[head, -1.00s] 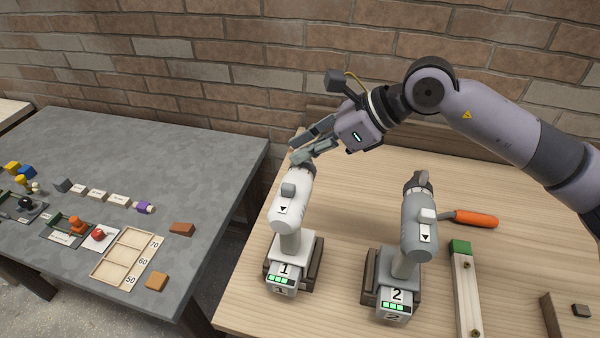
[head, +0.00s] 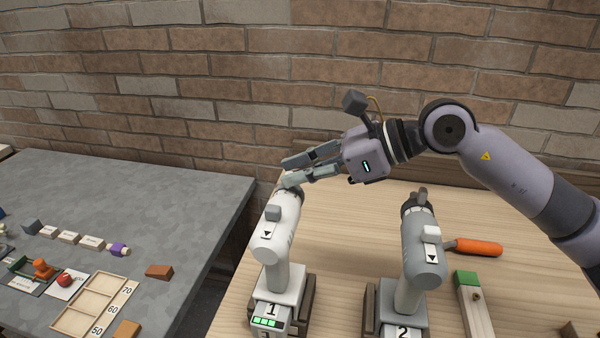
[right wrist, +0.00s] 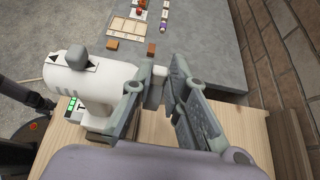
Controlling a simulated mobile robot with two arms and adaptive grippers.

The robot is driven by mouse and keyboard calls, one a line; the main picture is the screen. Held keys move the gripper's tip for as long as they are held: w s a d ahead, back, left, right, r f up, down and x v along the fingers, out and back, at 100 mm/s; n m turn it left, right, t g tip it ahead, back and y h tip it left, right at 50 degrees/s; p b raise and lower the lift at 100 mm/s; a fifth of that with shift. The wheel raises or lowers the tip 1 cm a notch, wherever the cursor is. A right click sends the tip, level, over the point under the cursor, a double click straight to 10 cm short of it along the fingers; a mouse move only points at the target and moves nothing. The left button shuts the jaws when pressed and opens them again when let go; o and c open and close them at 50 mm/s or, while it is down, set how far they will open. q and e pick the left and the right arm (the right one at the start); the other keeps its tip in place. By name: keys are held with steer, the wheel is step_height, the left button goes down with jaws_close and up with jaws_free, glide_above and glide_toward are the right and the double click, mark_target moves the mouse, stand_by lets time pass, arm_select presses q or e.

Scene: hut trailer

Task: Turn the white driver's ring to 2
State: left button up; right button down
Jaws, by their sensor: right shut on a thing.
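The white driver (head: 276,234) stands upright in its dock marked 1 on the wooden table, its nose toward the wall. It also shows in the right wrist view (right wrist: 103,82). My right gripper (head: 286,175) is at the driver's nose, shut on the white driver's ring. In the right wrist view the fingers (right wrist: 158,95) lie on both sides of a small pale part at the nose. The fingers hide most of the ring, and I cannot read its setting. My left gripper is not in view.
A grey driver (head: 424,247) stands close by on the right, in a dock marked 2. An orange-handled tool (head: 478,246) and a green-ended wooden bar (head: 473,300) lie beyond it. The brick wall (head: 330,75) is behind. A grey table (head: 190,205) with small items is left.

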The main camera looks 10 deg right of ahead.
steer(key=c, duration=1.6)
jaws_free()
steer(key=v, duration=1.2)
